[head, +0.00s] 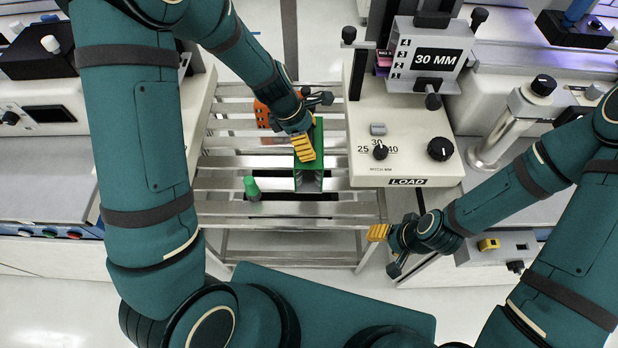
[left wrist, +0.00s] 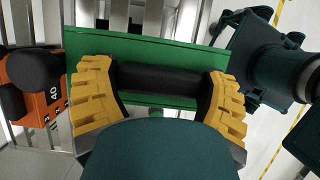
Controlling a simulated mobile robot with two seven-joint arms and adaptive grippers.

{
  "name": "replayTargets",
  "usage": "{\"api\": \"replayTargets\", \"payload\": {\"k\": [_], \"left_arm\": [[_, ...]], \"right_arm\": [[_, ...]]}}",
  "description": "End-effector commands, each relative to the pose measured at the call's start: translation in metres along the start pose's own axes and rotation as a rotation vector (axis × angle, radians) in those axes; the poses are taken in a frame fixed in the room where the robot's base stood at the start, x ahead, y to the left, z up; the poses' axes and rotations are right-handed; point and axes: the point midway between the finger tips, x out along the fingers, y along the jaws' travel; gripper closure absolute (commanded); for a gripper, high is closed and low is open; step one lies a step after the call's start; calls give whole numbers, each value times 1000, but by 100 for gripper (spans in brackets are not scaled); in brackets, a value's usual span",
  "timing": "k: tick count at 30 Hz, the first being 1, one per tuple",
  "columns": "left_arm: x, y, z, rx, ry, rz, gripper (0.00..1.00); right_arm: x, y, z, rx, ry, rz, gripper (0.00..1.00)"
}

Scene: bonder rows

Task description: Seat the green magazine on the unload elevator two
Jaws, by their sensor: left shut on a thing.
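The green magazine (head: 318,135) is over the slatted metal cart in the middle of the head view, partly hidden by my left gripper (head: 304,148). In the left wrist view, my left gripper (left wrist: 160,95) has its yellow fingers at both ends of the black handle (left wrist: 160,80) on the green magazine (left wrist: 150,48), shut on it. I cannot tell whether the magazine touches the slats. My right gripper (head: 379,232) is low, right of the cart; its finger gap is unclear. No elevator labelled unload two can be made out.
An orange block (head: 264,112) is beside the magazine on the slatted cart (head: 225,208). It also shows in the left wrist view (left wrist: 38,100). A green peg (head: 252,188) stands near the cart's front. A machine labelled LOAD (head: 405,150) borders the cart's right; another machine (head: 45,110) stands left.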

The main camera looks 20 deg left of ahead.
Motion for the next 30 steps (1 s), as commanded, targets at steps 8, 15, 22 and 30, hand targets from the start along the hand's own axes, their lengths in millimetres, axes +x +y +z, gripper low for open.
{"api": "replayTargets", "payload": {"k": [8,15,22,30], "left_arm": [[14,0,-6,-1,0,-1,66],[46,0,-19,-1,0,0,66],[66,0,-28,-1,1,0,66],[90,0,-37,1,0,1,66]], "right_arm": [[6,2,0,0,1,0,44],[19,7,-1,-1,6,0,44],[26,10,-2,-2,10,0,44],[30,11,-3,-3,13,1,44]]}}
